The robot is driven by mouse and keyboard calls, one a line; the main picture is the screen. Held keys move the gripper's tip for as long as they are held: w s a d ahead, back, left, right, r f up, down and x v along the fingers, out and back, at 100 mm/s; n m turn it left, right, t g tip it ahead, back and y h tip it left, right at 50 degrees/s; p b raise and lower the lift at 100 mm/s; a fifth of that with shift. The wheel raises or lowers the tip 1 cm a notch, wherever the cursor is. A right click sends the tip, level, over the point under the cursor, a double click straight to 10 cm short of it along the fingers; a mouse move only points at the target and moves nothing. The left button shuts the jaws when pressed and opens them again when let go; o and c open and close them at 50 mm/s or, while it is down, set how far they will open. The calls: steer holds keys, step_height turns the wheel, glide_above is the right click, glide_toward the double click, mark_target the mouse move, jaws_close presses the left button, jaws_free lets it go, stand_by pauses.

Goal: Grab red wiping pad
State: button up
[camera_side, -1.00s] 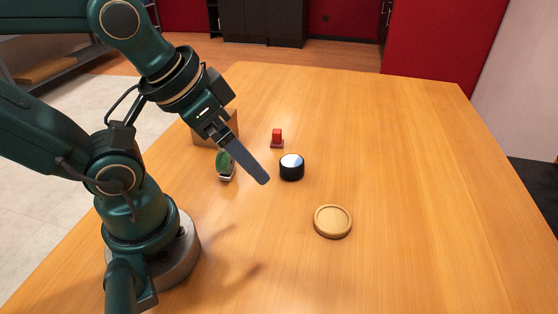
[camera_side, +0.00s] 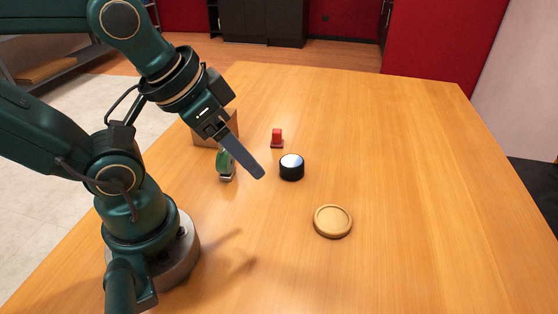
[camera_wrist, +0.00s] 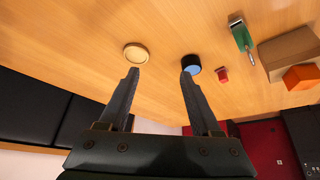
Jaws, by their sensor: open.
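The red wiping pad (camera_side: 277,136) is a small red block on a darker base, standing on the table behind the black round object. In the wrist view the red pad (camera_wrist: 222,74) lies to the right of my right finger, apart from it. My gripper (camera_side: 260,175) is raised above the table, in front of and to the left of the pad in the side view. In the wrist view my gripper (camera_wrist: 160,75) shows two fingers spread wide with nothing between them.
A black cylinder with a pale top (camera_side: 291,168) stands close to the fingertips in the picture. A round wooden dish (camera_side: 333,221), a green item (camera_side: 225,164) and a brown box (camera_side: 203,138) are also on the table (camera_side: 420,180). In the wrist view an orange block (camera_wrist: 301,77) is beside the box. The table's right side is clear.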

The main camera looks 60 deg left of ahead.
steer(key=a+f+m+g+y, duration=0.15)
steer(key=a+m+y, duration=0.5)
steer(key=a, duration=0.65)
steer(key=m+t+y, duration=0.5)
steer(key=m, duration=1.3)
glide_above(277, 129)
steer(key=s+d, duration=0.2)
steer(key=d, duration=0.1)
step_height(277, 129, down, 7)
steer(key=f, duration=0.2)
steer(key=f+m+g, duration=0.1)
steer(key=shift+s+d+f+h, duration=0.25)
steer(key=shift+f+h, duration=0.1)
steer(key=shift+f, duration=0.05)
steer(key=shift+a+f, duration=0.15)
steer(key=shift+f, duration=0.05)
steer(key=shift+x, duration=2.35)
